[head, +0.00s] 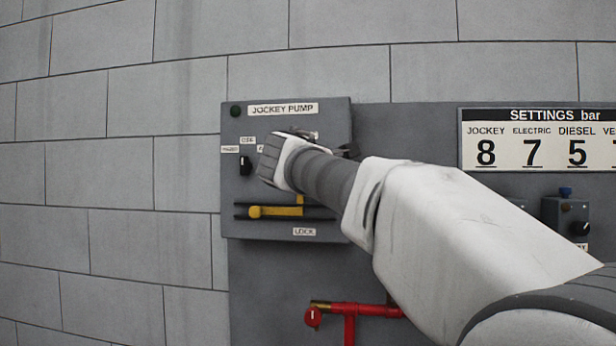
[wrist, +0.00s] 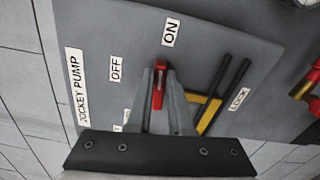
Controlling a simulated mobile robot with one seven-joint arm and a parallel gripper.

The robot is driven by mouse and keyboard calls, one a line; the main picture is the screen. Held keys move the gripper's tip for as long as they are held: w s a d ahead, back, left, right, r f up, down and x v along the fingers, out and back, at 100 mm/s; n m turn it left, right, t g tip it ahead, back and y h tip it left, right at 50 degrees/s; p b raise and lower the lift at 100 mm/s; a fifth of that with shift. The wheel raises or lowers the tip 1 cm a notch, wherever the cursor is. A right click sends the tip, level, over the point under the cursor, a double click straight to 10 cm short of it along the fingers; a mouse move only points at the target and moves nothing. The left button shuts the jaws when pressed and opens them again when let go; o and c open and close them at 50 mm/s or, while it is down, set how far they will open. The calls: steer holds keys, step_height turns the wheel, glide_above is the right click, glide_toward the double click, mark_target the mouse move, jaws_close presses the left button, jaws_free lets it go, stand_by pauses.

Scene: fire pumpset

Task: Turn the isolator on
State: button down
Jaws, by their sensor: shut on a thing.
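The isolator is on the grey jockey pump box (head: 340,225), on the wall panel. In the wrist view, its red handle (wrist: 158,97) lies between the fingertips of my gripper (wrist: 160,84), which is shut on it. The handle's visible end points roughly towards the ON label (wrist: 171,32). The OFF label (wrist: 116,70) is left of the handle in that view. In the head view, my gripper (head: 298,140) is in front of the box and hides the handle.
A yellow lever (head: 275,211) lies in dark rails above the LOCK label (head: 304,232). A small black selector (head: 245,165) is at the box's left. A red pipe (head: 350,312) runs below. The settings board (head: 540,140) is at right.

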steer(key=shift+f+m+b, duration=0.2)
steer(key=shift+m+b, duration=0.25)
steer(key=shift+m, duration=0.25)
steer(key=c, duration=0.8)
jaws_free()
steer(key=shift+r, duration=0.1)
steer(key=s+a+b, duration=0.1)
steer(key=s+b, duration=0.1)
steer(key=s, duration=0.3)
steer(key=s+a+b, duration=0.1)
steer(key=s+b, duration=0.1)
steer(key=s, duration=0.4)
steer(key=s+a+b, duration=0.1)
steer(key=s+b, duration=0.1)
steer(key=s, duration=0.4)
steer(key=shift+a, duration=0.2)
